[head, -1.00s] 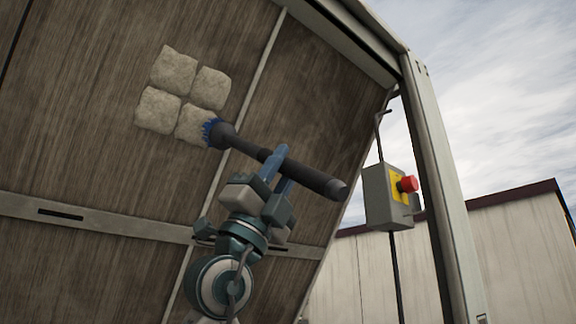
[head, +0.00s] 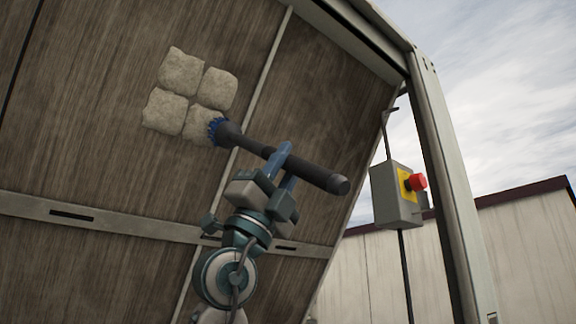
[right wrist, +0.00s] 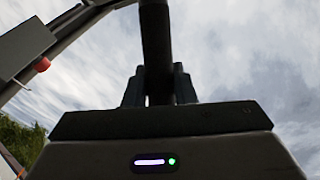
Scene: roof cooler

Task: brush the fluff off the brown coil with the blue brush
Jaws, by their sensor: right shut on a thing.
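The brown coil (head: 320,85) is a tilted, finely ribbed panel that fills the left and middle of the head view. Several pale fluff patches (head: 183,72) sit in a block on its upper part. The blue brush (head: 235,137) has a dark handle and blue bristles. Its bristle end is at the lower right fluff patch; I cannot tell whether it presses on it. My right gripper (head: 282,163) is shut on the handle, which also shows in the right wrist view (right wrist: 155,45) between the fingers (right wrist: 158,85). My left gripper is not in view.
A grey box with a red button (head: 418,182) hangs on a post right of the coil. A pale metal frame post (head: 445,180) stands beside it. A pale wall (head: 520,250) is behind, with open sky above.

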